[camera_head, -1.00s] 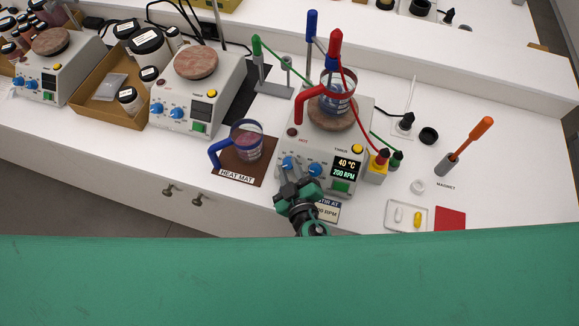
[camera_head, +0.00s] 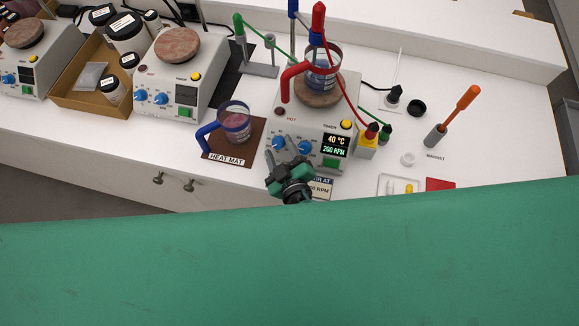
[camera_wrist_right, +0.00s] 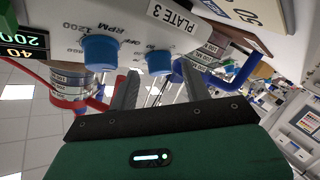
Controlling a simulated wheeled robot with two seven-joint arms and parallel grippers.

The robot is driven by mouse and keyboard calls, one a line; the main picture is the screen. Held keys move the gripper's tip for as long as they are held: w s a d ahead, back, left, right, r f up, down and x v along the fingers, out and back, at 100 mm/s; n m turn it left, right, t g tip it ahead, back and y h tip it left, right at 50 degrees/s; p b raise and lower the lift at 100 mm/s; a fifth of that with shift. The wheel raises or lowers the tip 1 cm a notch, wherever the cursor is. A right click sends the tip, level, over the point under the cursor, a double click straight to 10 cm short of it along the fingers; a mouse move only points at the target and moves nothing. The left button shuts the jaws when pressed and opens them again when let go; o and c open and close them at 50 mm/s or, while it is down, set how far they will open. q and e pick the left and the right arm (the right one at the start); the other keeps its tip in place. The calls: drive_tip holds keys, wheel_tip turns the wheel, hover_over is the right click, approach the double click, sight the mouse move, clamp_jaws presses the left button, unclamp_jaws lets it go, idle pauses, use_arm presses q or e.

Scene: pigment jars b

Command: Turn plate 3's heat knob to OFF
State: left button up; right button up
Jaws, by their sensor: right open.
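Plate 3 (camera_head: 262,128) is a white hotplate with a display reading 40 °C and 200 RPM. Its blue heat knob (camera_head: 279,143) is the left one on the front panel, with the blue RPM knob (camera_head: 305,147) to its right. My right gripper (camera_head: 281,157) is open just in front of the heat knob. In the right wrist view, the heat knob (camera_wrist_right: 158,62) appears between the two spread fingers, with a visible gap and no clear contact. My left gripper is not in view.
A beaker (camera_head: 320,62) with a red holder stands on plate 3. A blue-handled beaker (camera_head: 235,122) sits on the brown heat mat (camera_head: 220,153) to the left. A yellow block (camera_head: 366,150) with a red plug stands right of plate 3. A label card (camera_head: 320,188) lies in front.

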drive_tip(key=b+v, duration=0.6)
drive_tip(key=v, duration=0.7)
drive_tip(key=shift+s, duration=0.1)
